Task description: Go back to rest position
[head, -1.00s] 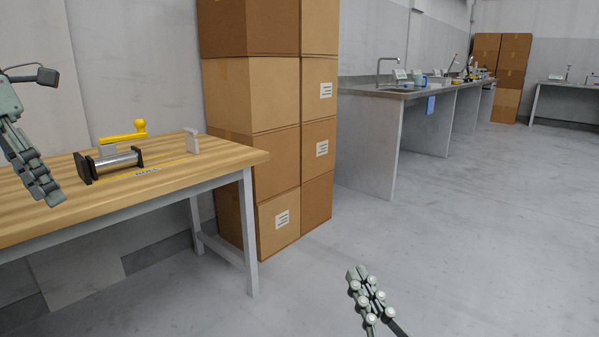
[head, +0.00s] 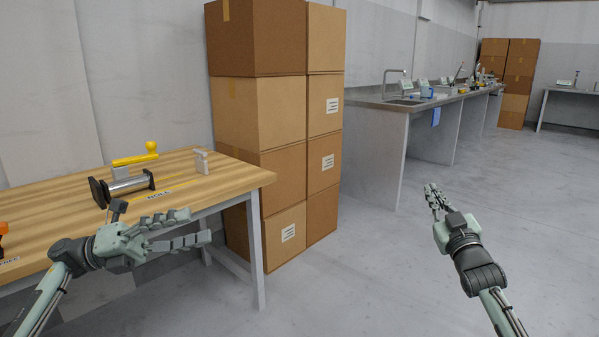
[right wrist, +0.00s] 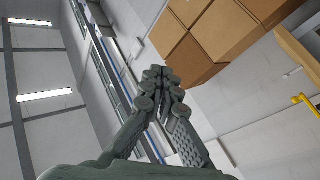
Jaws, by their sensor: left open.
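My left gripper (head: 200,227) is open and empty, its fingers spread apart and pointing right. It shows in front of the wooden table's near edge in the head view. My right gripper (head: 432,190) shows over the open floor at the right, its fingers together and pointing up and away. In the right wrist view its fingertips (right wrist: 164,82) meet with nothing seen between them. The press, a metal cylinder (head: 128,185) with black ends and a yellow handle (head: 135,159), lies on the wooden table (head: 225,180), apart from both grippers.
A small grey block-like piece (head: 201,161) stands at the table's back. Stacked cardboard boxes (head: 262,110) stand just right of the table. A grey sink counter (head: 400,103) runs behind. An orange item (head: 2,240) shows at the left edge. The floor at the right is clear.

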